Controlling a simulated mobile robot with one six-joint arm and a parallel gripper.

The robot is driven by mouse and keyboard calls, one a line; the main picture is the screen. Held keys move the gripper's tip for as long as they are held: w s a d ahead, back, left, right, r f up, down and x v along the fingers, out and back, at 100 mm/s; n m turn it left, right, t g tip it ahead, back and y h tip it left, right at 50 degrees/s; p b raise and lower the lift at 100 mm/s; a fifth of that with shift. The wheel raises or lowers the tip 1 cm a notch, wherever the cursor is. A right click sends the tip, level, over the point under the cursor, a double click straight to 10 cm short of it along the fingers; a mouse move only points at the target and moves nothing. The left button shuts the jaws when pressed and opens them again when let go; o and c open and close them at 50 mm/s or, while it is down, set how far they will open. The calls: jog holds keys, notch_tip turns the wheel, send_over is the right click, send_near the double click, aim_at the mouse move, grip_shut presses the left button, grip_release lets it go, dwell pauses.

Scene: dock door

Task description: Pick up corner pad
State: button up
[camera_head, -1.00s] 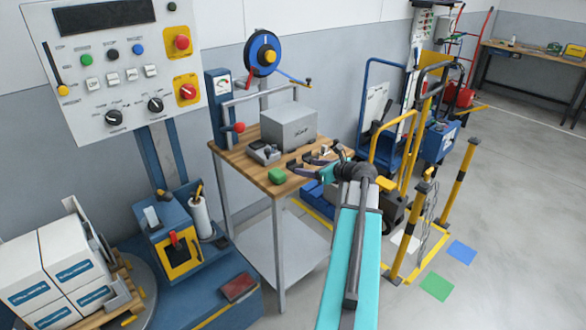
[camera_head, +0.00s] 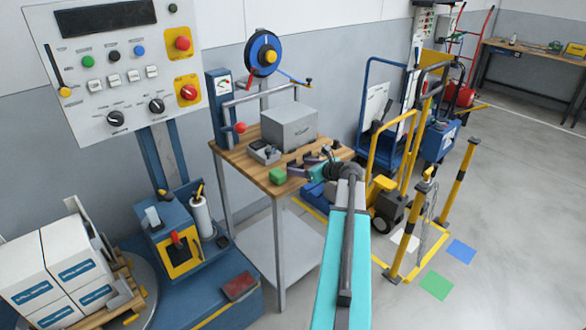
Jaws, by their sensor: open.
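A small green block (camera_head: 278,175), which I take to be the corner pad, lies near the front edge of the wooden-topped table (camera_head: 243,161). My gripper (camera_head: 298,173) is open and empty, just to the right of the green block in the picture, its jaws toward it. Whether the jaws touch the block or have a small gap I cannot tell at this size.
A grey box (camera_head: 290,128) and a small dark device with a grey tray (camera_head: 264,153) stand behind the block. A strapping reel (camera_head: 263,54) rises behind the table. To the right are yellow posts (camera_head: 458,195) and a blue hand truck (camera_head: 366,115).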

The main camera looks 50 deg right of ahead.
dwell(0.3)
jog(key=c, duration=1.1)
jog(key=shift+r, duration=0.15)
jog(key=shift+r, duration=1.45)
jog(key=s+b, duration=0.1)
jog(key=s, duration=0.4)
jog(key=s+r, duration=0.1)
jog(key=s, duration=0.4)
jog(key=s+a+r+b, duration=0.1)
jog(key=s, duration=0.5)
jog(key=shift+b, duration=0.35)
